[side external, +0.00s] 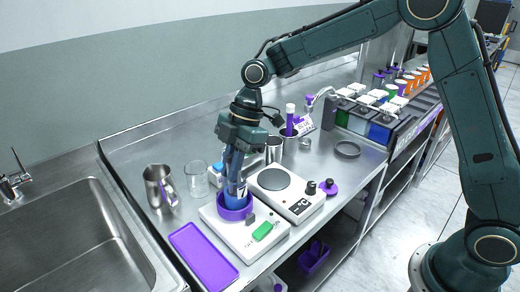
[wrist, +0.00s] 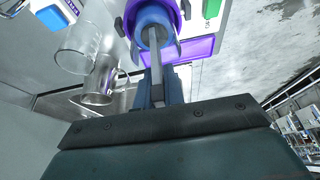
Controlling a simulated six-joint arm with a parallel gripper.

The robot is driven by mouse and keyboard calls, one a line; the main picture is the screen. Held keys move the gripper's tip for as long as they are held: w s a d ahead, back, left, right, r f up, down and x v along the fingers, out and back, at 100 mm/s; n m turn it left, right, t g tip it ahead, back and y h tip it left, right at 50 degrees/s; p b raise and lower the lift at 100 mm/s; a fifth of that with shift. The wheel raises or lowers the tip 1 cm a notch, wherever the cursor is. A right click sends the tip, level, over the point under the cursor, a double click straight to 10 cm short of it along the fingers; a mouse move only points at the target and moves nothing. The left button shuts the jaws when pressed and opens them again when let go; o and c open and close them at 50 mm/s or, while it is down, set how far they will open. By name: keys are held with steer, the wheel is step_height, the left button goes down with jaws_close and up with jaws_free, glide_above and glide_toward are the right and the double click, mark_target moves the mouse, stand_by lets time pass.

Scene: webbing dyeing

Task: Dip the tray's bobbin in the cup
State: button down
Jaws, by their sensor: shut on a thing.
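My gripper (side external: 235,178) points down over a white stirrer-like unit and is shut on a blue round piece, which I take to be the bobbin (side external: 236,197). It also shows between the fingers and the purple ring in the wrist view (wrist: 150,16). Its lower part is inside a purple round cup (side external: 234,213), whose wall surrounds it. How deep it sits, and any liquid, are hidden. The purple tray (side external: 203,255) lies flat at the counter's front edge, empty; part of it shows in the wrist view (wrist: 196,48).
The white unit with a green switch (side external: 262,231) carries the cup. A second white unit with a round plate (side external: 274,179) is beside it. A metal jug (side external: 159,186) and a clear glass (side external: 196,179) stand to the left, near the sink (side external: 75,255). Racked bottles stand at the back right.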

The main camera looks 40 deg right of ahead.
steer(key=shift+r, duration=4.25)
steer(key=shift+r, duration=1.95)
